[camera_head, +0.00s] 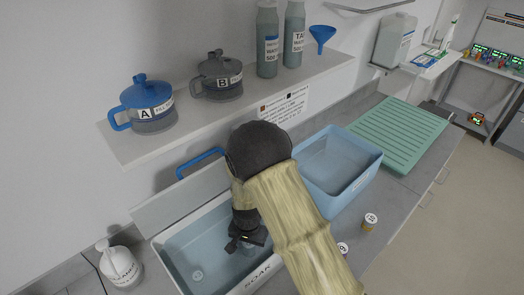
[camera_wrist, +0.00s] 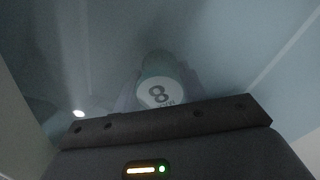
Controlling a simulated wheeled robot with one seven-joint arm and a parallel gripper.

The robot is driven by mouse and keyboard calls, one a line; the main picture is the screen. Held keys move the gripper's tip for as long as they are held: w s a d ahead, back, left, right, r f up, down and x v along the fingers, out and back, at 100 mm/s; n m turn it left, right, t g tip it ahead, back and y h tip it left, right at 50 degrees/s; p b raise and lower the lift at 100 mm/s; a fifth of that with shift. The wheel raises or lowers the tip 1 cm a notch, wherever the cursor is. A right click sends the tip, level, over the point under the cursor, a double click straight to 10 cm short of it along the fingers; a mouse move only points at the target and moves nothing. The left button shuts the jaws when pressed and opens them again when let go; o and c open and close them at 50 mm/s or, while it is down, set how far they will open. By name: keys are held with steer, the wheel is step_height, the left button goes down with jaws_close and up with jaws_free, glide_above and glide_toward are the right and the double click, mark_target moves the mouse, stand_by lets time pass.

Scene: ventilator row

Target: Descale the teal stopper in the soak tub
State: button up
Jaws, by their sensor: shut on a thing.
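The soak tub (camera_head: 175,247) is a pale, water-filled basin with SOAK on its front rim, at the lower middle of the head view. My gripper (camera_head: 247,243) points down into its right part. In the wrist view my gripper (camera_wrist: 160,98) is shut on a dull teal stopper (camera_wrist: 158,66) with a white cap marked 8. The picture there is murky, and the stopper seems to be in the water. In the head view my gripper and arm mostly hide it. A pale round disc (camera_head: 197,275) shows in the tub's front left.
A blue basin (camera_head: 362,180) stands right of the tub, with a green ribbed drain mat (camera_head: 400,132) beyond. Small labelled stoppers (camera_head: 370,221) stand on the front counter. A white bottle (camera_head: 120,267) is at left. A shelf (camera_head: 115,143) with jugs overhangs behind.

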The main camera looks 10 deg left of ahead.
stand_by(0.3)
step_height(320, 180, up, 17)
steer(key=p, duration=1.3)
